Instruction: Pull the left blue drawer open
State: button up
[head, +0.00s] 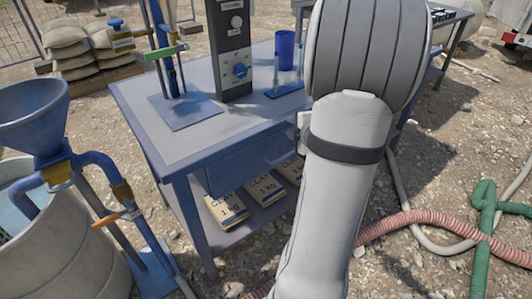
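A blue drawer front (232,170) shows under the near edge of the blue work table (140,118), left of my arm. It looks flush or nearly so, but its right part is hidden behind my arm, and I cannot make out its handle clearly. My arm crosses the right half of the head view. A small pale part (301,130) sticks out at its left side near the table edge and seems to belong to my wrist or gripper. The fingertips are hidden or too small to tell, and I cannot see whether they touch the drawer.
Clay bags (228,208) lie on the lower shelf. A blue funnel (38,115) and pipes stand over a drum (75,250) at left. A blue cup (285,50) and a dark control box (231,55) stand on the table. Hoses (425,218) cross the ground at right.

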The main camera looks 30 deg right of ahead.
aim_at(289, 153)
jog(key=s+d+f+n+t+y+b, duration=0.1)
jog(key=s+f+n+t+y+b, duration=0.15)
jog(key=f, duration=0.35)
jog(key=s+d+f+n+t+y+b, duration=0.1)
jog(key=s+f+n+b, duration=0.1)
jog(key=f+b, duration=0.3)
jog(key=shift+g, duration=0.25)
jog(key=x, duration=0.5)
jog(key=f+x, duration=0.1)
jog(key=x, duration=0.2)
jog(key=shift+s+d, duration=0.1)
jog(key=shift+d, duration=0.05)
jog(key=shift+c, duration=0.5)
grip_shut()
